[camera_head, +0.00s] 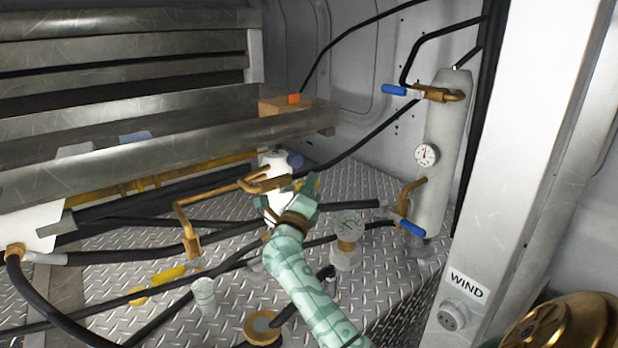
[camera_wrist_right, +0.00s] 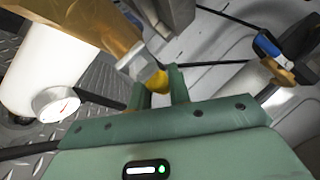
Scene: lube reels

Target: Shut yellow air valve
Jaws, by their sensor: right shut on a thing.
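My right arm, pale green, comes up from the bottom of the head view. Its gripper (camera_head: 306,190) is at the brass valve and pipe (camera_head: 268,184) beside a white cylinder. A small part of a yellow valve handle (camera_head: 316,183) shows at the fingertips; the gripper hides most of the rest. In the right wrist view the yellow handle (camera_wrist_right: 158,81) sits between the two fingers of the gripper (camera_wrist_right: 160,88), which is shut on it. The brass valve body (camera_wrist_right: 95,30) is just above. My left gripper is not in view.
Another yellow handle (camera_head: 169,275) is on the lower brass pipe at left. Black hoses cross the diamond-plate floor. Blue-handled valves (camera_head: 394,90) are on the grey tank (camera_head: 446,150). A metal post (camera_head: 520,150) stands at right.

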